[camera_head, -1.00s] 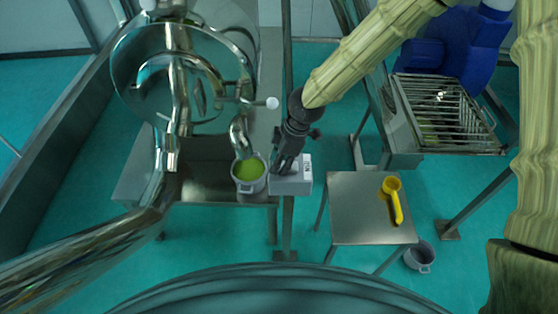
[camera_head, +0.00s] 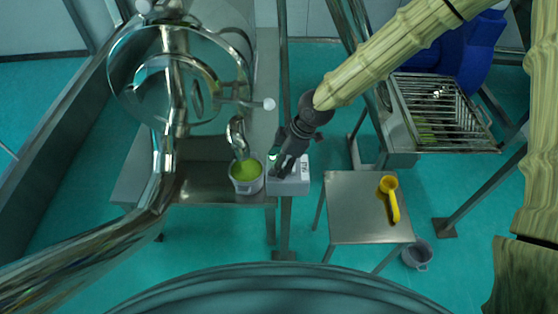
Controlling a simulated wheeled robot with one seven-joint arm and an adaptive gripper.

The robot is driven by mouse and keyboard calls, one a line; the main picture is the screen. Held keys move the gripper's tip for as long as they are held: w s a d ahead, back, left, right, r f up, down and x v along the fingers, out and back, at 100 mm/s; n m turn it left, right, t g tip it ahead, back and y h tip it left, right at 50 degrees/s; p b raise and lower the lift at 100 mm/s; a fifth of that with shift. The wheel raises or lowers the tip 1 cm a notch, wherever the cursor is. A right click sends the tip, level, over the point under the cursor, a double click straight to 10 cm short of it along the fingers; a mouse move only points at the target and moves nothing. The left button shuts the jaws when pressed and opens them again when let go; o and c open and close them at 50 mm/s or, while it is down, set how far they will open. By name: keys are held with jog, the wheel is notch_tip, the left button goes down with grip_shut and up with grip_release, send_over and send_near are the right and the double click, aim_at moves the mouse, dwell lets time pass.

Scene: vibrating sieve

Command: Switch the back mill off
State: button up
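The shiny metal mill (camera_head: 172,85) stands at the back left, with a round drum and curved pipes. A small grey box with a white label (camera_head: 303,172), which looks like a switch box, sits on the right end of the metal bench (camera_head: 195,190). My gripper (camera_head: 281,165) is dark and points down at this box, over its upper left part. Its fingertips are close to the box; I cannot tell whether they touch it. The fingers are too small and dark to tell open from shut. Any button under them is hidden.
A grey pot of green stuff (camera_head: 246,187) stands under the spout (camera_head: 238,138), just left of the box. A small metal table (camera_head: 350,210) holds a yellow scoop (camera_head: 391,198). A grey bucket (camera_head: 417,254) stands on the floor. A barred tray (camera_head: 440,110) is at right.

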aim_at(295, 167)
jog(key=v, duration=1.2)
dwell(0.6)
